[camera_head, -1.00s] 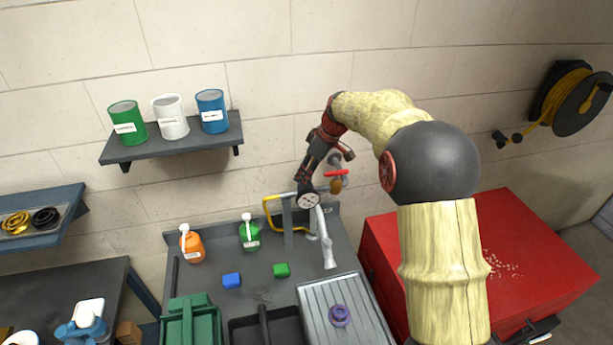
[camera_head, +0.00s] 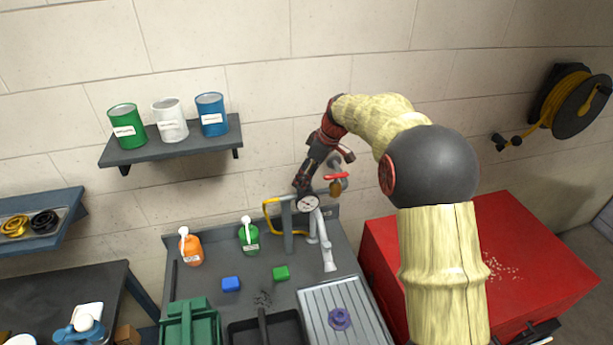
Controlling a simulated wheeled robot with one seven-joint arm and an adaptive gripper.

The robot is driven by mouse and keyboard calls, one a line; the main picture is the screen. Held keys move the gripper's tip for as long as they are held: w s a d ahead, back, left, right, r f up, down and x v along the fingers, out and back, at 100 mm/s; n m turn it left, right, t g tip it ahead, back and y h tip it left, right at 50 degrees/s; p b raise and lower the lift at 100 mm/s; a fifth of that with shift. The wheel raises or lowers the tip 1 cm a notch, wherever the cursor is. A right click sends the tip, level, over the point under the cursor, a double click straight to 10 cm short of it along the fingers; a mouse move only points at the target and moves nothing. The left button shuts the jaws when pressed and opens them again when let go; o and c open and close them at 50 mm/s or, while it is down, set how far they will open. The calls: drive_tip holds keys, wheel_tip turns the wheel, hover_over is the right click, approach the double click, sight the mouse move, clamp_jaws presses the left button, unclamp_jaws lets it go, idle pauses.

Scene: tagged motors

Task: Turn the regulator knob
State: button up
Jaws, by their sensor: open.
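A round white-faced gauge (camera_head: 307,203) with a dark rim stands on pipework at the back of the sink bench. I cannot make out the regulator knob; it may be hidden behind my gripper. My gripper (camera_head: 302,187) points down just above and behind the gauge, its fingers small and dark. They look close to the gauge, but I cannot tell whether they touch anything. A valve with a red handle (camera_head: 337,176) and brass body (camera_head: 336,188) is on the wall just right of my gripper.
A red cabinet (camera_head: 535,240) is at right.

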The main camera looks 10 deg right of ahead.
drive_tip(key=v, duration=1.2)
idle(0.4)
drive_tip(key=s+d+f+m+h, duration=0.1)
drive_tip(key=s+f+m, duration=0.5)
drive_tip(key=s+a+f+m+t+b, duration=0.1)
drive_tip(key=s+f+b, duration=0.2)
drive_tip(key=s, duration=0.8)
drive_tip(key=s+a+f+m+t+h+b, duration=0.1)
drive_tip(key=s+a+f+b, duration=0.1)
drive_tip(key=s+b, duration=0.4)
drive_tip(key=s+a+f+m+h+b, duration=0.1)
drive_tip(key=s+f+b, duration=0.3)
drive_tip(key=s, duration=1.3)
drive_tip(key=shift+a+m+t, duration=0.4)
drive_tip(key=shift+a, duration=0.05)
drive_tip(key=shift+c, duration=0.3)
